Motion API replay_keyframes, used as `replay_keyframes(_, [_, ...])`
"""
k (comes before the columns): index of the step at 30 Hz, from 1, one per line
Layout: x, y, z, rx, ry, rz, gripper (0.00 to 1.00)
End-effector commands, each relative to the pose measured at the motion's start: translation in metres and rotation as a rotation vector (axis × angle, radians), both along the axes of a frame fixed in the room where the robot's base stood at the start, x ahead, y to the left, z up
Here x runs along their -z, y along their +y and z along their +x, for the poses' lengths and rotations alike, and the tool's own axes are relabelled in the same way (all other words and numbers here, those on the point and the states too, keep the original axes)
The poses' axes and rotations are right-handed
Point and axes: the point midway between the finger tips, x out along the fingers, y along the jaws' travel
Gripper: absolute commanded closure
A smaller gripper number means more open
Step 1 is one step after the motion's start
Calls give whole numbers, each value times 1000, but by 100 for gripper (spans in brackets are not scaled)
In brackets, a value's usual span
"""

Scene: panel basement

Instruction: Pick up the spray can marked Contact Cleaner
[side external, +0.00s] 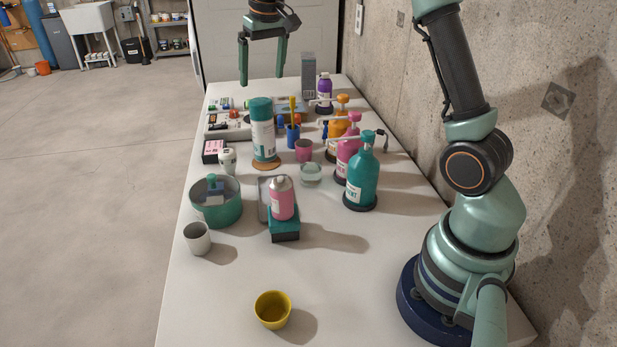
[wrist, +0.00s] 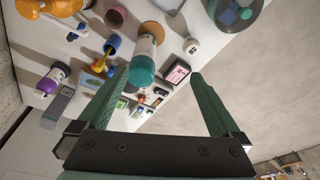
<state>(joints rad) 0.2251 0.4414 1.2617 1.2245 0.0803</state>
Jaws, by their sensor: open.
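A tall white can with a teal cap (side external: 262,138) stands upright on a round cork coaster (side external: 267,164). It also shows in the wrist view (wrist: 146,46), with its cap toward my fingers. A shorter pink can with a grey top (side external: 282,200) stands on a teal and black box (side external: 284,231). Small lettering on both cans is unreadable, so I cannot tell which is marked Contact Cleaner. My gripper (side external: 262,81) is open and empty, pointing down, above the table's far half. In the wrist view, its fingers (wrist: 160,74) are spread, touching nothing.
Orange, pink and teal pump bottles (side external: 362,182) line the right side. A teal pot (side external: 216,208) and white cup (side external: 197,238) stand left; a yellow cup (side external: 273,309) stands near. Small boxes and a blue cup (side external: 293,136) crowd the tall can. The near table is mostly clear.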

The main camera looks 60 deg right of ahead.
Motion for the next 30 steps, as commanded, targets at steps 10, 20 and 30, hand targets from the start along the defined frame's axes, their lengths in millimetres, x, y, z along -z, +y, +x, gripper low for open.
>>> replay_keyframes(10, [60, -49, 41, 92, 80, 26, 0])
replay_keyframes(20, [93, -55, 47, 102, 92, 30, 0])
replay_keyframes(30, [135, -56, 52, 102, 89, 29, 0])
